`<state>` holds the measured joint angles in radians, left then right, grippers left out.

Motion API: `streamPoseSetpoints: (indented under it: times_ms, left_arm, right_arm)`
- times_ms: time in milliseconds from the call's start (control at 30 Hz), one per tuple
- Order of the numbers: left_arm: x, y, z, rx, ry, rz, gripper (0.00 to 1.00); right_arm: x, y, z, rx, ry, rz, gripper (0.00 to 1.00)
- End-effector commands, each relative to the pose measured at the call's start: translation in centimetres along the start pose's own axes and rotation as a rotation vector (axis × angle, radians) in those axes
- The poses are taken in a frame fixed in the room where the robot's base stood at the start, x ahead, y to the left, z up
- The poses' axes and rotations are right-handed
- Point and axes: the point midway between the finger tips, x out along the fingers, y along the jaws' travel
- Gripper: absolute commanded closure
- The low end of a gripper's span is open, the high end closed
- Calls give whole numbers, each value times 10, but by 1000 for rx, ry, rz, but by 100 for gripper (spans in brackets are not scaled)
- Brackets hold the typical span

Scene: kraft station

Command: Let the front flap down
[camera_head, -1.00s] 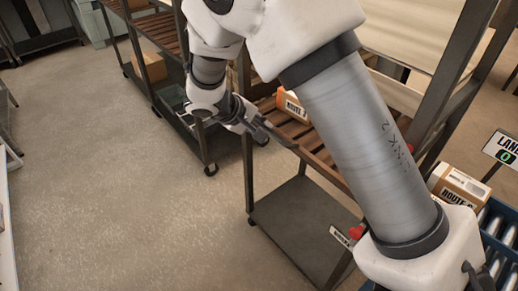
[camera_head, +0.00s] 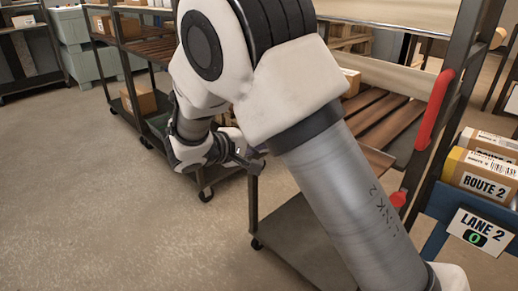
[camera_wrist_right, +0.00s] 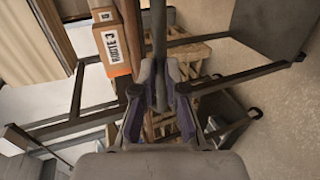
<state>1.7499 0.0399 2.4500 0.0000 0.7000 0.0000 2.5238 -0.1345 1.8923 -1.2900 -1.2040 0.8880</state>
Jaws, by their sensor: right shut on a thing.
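My right arm crosses the head view, and its gripper (camera_head: 254,161) is at the near left corner of the slatted cart. In the right wrist view my right gripper (camera_wrist_right: 160,88) is shut on a thin dark strip (camera_wrist_right: 160,30), which looks like the edge of the front flap seen end-on. In the head view my arm hides most of the cart's front. A brown panel end (camera_head: 378,160) shows to the right of the arm, but I cannot tell whether it belongs to the flap. My left gripper is not in view.
A red handle (camera_head: 434,110) sits on the cart's right post. A blue rack with a LANE 2 sign (camera_head: 480,230) and ROUTE 2 parcel (camera_head: 487,180) stands at right. The floor at left is clear.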

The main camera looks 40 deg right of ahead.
Motion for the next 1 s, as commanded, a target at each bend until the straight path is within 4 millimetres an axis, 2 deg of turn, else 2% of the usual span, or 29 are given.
streamPoseSetpoints:
  times_ms: [33, 200, 767, 800, 833, 867, 1000]
  left_arm:
    - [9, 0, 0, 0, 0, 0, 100]
    - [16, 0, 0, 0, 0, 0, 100]
    - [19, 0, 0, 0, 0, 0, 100]
    - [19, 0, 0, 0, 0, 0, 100]
    - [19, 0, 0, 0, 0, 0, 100]
    - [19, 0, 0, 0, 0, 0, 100]
    - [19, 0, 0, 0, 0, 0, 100]
  right_arm:
    - [3, -7, 0, 3, 0, 0, 100]
    - [7, -14, 0, 3, 0, 0, 100]
    - [9, -18, 0, 2, -2, -5, 100]
    - [9, -18, 0, 2, -2, -5, 76]
    - [9, -18, 1, 1, -2, -5, 66]
    - [9, -18, 1, 1, -2, -5, 61]
    - [8, -18, 0, 1, -2, -4, 61]
